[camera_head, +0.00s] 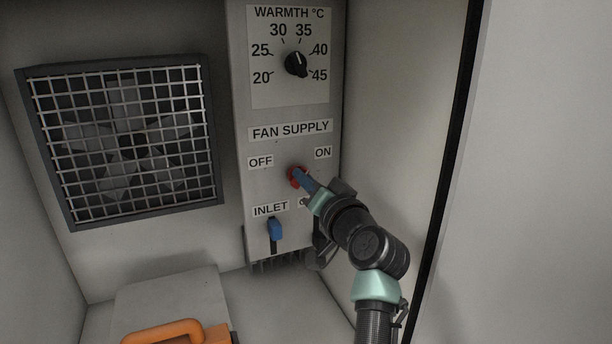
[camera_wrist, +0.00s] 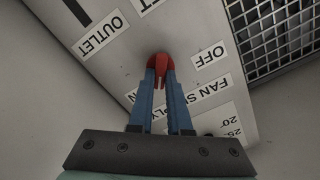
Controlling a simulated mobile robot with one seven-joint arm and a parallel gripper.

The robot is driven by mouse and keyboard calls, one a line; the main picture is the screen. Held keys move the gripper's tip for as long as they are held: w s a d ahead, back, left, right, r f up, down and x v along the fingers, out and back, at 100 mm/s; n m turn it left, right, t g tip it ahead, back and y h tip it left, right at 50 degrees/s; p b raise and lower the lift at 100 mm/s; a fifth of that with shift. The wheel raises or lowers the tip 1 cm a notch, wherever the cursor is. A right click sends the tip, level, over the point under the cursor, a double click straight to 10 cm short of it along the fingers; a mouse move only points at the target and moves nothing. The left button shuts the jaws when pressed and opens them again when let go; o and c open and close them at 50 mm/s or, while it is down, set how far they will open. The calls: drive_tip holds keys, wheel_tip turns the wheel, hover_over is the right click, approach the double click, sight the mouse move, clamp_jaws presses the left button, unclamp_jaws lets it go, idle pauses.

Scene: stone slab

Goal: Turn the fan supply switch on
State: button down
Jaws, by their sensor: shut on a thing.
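The fan supply switch (camera_head: 294,176) is a red knob on the grey panel, below the FAN SUPPLY label (camera_head: 290,130). The OFF label (camera_head: 260,162) is to its upper left and the ON label (camera_head: 323,153) to its upper right. My gripper (camera_head: 303,181) reaches in from the lower right, its blue fingers at the knob. In the wrist view the red switch (camera_wrist: 160,66) sits between the tips of my gripper (camera_wrist: 161,75), which is shut on it. The fingers hide part of the knob and panel, so I cannot tell which label it points to.
A black warmth dial (camera_head: 296,64) is above on the panel. A blue inlet lever (camera_head: 276,230) is below left; my arm covers the outlet area. A fan grille (camera_head: 128,137) is at left. An orange handle (camera_head: 165,333) is at the bottom. A wall stands close at right.

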drive_tip(key=shift+f+m, duration=0.15)
drive_tip(key=shift+m, duration=0.25)
drive_tip(key=c, duration=0.9)
unclamp_jaws()
drive_tip(key=shift+o, duration=0.2)
drive_tip(key=b+v, duration=0.1)
drive_tip(key=v, duration=1.2)
